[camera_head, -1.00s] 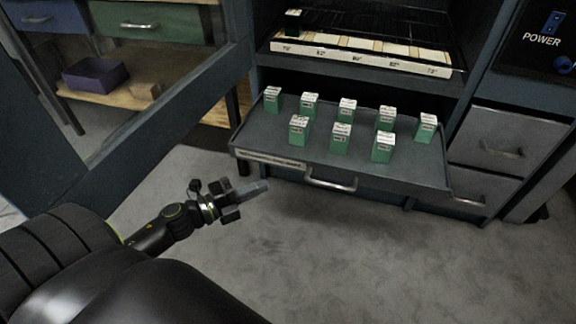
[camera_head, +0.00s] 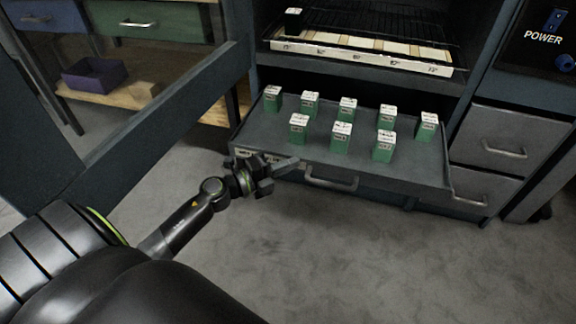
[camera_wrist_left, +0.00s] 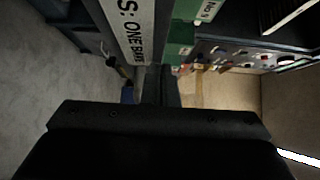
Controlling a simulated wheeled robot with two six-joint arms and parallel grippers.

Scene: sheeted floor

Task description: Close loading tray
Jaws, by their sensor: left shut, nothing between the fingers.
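The loading tray (camera_head: 405,169) is a dark grey shelf pulled out from the cabinet, with a metal handle (camera_head: 331,181) on its front. Several green boxes with white tops, such as this front one (camera_head: 384,147), stand upright on it. My left gripper (camera_head: 296,163) is shut and empty at the left part of the tray's front edge, left of the handle; whether it touches cannot be told. In the left wrist view the shut fingers (camera_wrist_left: 158,84) are beside the tray's front label strip (camera_wrist_left: 130,28), with a green box (camera_wrist_left: 180,42) close by. My right gripper is not in view.
A wire rack (camera_head: 375,30) with a labelled strip is above the tray. Closed drawers (camera_head: 507,140) are at the right. The floor (camera_head: 300,265) in front is clear.

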